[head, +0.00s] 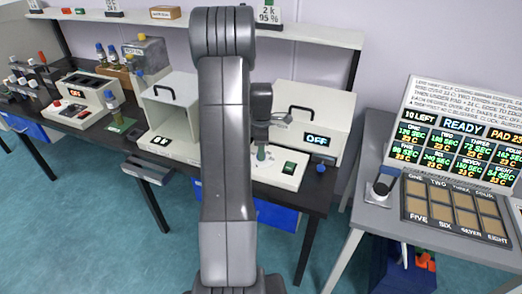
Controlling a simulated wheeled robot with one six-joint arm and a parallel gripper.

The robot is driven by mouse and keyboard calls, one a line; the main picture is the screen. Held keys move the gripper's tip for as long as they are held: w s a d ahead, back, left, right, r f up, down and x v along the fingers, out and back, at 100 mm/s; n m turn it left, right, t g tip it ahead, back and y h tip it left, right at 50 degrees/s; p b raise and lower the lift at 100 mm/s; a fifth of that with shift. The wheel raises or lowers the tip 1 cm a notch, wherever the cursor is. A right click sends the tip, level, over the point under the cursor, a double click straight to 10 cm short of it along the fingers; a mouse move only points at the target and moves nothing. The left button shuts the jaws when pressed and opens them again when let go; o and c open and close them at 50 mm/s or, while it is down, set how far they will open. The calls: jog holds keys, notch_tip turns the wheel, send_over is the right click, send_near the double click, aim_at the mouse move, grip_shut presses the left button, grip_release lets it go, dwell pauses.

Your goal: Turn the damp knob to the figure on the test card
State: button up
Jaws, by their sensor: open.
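My gripper (279,120) hangs at the end of my arm, just above and in front of the right-hand white machine (318,106). Its fingers are small and partly behind my arm links; it is open and nothing shows between them. That machine has a black handle, a display reading OFF and a green switch (289,168). A blue knob (321,168) sits at its right front corner; I cannot read a scale or tell whether it is the damp knob. My arm hides the machine's left part.
A second white machine (175,115) reading ON stands left on the black bench (208,180). Bottles and a small tester (83,108) stand further left. At right, a grey table (372,214) holds a lettered pad (456,208) and a READY display board (462,125).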

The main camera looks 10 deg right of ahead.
jog(key=shift+f, duration=0.75)
jog(key=c, duration=1)
jog(key=shift+o, duration=0.2)
